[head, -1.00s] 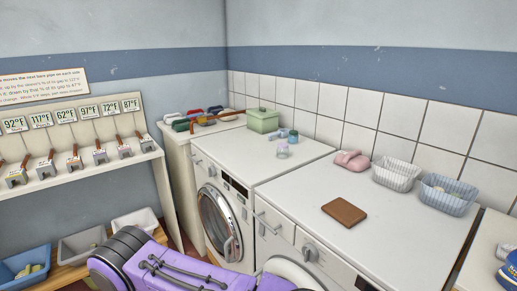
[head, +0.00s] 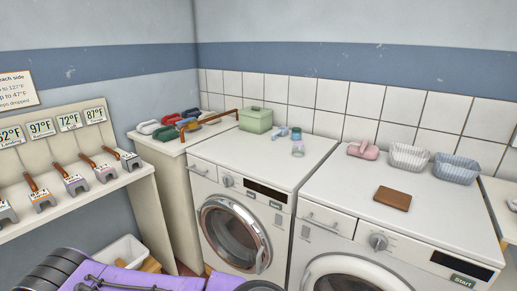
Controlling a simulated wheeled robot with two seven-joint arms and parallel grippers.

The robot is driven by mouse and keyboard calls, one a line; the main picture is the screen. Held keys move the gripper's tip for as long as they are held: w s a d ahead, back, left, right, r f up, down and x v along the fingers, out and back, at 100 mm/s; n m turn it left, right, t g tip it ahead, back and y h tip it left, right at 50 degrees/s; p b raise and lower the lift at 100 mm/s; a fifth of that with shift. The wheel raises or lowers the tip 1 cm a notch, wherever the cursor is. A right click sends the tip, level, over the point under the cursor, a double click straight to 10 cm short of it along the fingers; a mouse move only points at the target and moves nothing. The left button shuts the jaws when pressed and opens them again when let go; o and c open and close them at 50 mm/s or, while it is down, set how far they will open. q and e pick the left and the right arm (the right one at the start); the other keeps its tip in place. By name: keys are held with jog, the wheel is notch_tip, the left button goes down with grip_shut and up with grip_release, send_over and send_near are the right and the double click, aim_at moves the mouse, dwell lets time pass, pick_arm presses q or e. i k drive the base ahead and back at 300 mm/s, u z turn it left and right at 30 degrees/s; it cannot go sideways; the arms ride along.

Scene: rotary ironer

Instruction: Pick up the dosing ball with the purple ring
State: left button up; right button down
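A small clear dosing ball with a purple ring (head: 298,149) stands on top of the left washing machine (head: 258,160), towards its back right. A blue-teal piece (head: 282,132) and another small blue piece (head: 296,133) are close behind it. Part of a purple arm of mine crosses the bottom left of the head view, below the machine tops. Neither of my grippers shows in the view.
A green lidded box (head: 255,119) stands left of the small pieces. A brown flat block (head: 392,198), pink item (head: 363,150) and two baskets (head: 408,157) (head: 456,169) occupy the right machine. The left machine's front top is clear. A shelf (head: 78,196) with tagged tools stands left.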

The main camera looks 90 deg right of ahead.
aim_at(298, 147)
jog(key=z, duration=2.45)
